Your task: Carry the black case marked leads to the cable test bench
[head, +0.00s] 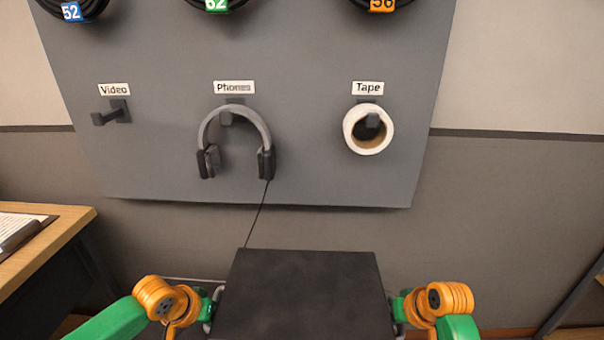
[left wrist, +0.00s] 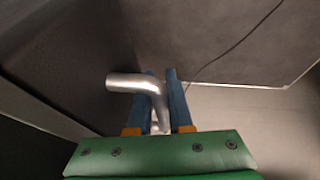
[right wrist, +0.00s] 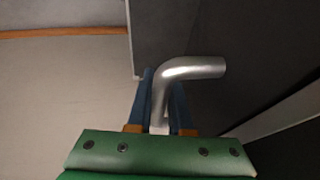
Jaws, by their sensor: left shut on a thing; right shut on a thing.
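The black case (head: 305,295) is held level in front of me at the bottom middle of the head view. No leads marking shows on the faces in view. My left gripper (left wrist: 159,100) is shut on a silver bar handle (left wrist: 135,84) at the case's left side. My right gripper (right wrist: 161,100) is shut on a matching silver handle (right wrist: 190,69) at its right side. In the head view, both grippers flank the case. The case's dark side wall shows in both wrist views. The cable test bench cannot be identified in these frames.
A grey wall panel (head: 310,150) ahead carries headphones (head: 236,140), a tape roll (head: 368,129), an empty Video hook (head: 112,113) and cable coils along its top. A wooden desk (head: 65,232) with a clipboard (head: 22,232) stands at left. A dark slanted frame (head: 577,302) shows at lower right.

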